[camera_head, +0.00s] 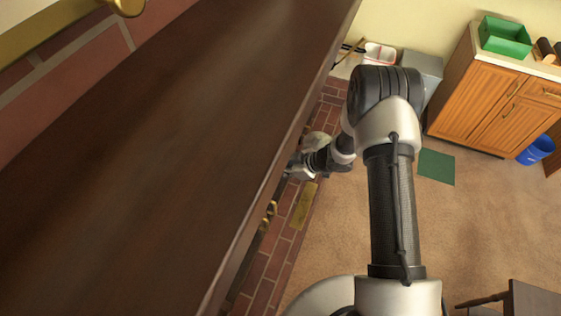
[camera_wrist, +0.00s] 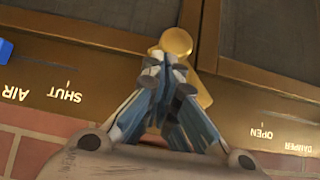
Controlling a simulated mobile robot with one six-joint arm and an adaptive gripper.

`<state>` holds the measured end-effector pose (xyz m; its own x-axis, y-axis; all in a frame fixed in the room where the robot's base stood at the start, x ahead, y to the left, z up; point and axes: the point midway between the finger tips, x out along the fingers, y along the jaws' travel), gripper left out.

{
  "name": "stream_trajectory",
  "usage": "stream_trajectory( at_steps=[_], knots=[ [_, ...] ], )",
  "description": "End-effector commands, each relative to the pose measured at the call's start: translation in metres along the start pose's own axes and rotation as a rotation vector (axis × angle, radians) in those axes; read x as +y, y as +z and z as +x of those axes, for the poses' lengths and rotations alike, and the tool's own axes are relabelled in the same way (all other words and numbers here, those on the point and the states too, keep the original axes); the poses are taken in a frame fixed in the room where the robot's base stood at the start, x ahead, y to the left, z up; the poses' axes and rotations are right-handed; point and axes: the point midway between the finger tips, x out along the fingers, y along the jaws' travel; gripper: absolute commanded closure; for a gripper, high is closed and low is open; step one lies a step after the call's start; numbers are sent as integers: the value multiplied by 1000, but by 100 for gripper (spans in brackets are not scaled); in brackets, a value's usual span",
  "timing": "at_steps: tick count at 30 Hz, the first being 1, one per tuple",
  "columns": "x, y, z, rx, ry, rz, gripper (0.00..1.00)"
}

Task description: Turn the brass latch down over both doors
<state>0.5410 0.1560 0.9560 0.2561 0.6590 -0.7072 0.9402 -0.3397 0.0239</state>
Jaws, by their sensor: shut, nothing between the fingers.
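The brass latch (camera_wrist: 177,42) is in the wrist view, with its round end at the top centre. Its arm runs down and right in the picture, partly hidden behind my gripper (camera_wrist: 164,72). My gripper's fingers are shut together with nothing between them. Their tips are in front of or beside the latch; I cannot tell whether they touch it. The two dark doors (camera_wrist: 95,11) (camera_wrist: 268,36) show on either side, with brass frames. In the head view my gripper (camera_head: 296,168) is low beside the mantel, and the latch cannot be made out there.
The wrist view shows upside-down AIR, SHUT, OPEN and DAMPER lettering on the brass frame, and a blue tab (camera_wrist: 5,50). A dark wooden mantel (camera_head: 150,130) fills the head view's left. A brass plate (camera_head: 304,206) lies on the brick hearth (camera_head: 266,290). Open carpet (camera_head: 480,230) lies right.

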Motion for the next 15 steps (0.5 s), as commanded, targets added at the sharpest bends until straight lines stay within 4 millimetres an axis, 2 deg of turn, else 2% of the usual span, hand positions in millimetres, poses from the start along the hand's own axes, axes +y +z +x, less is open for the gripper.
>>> stream_trajectory(
  at_steps=[15],
  knots=[
    [-4, 18, 19, 1, -18, 20, 100]
  ],
)
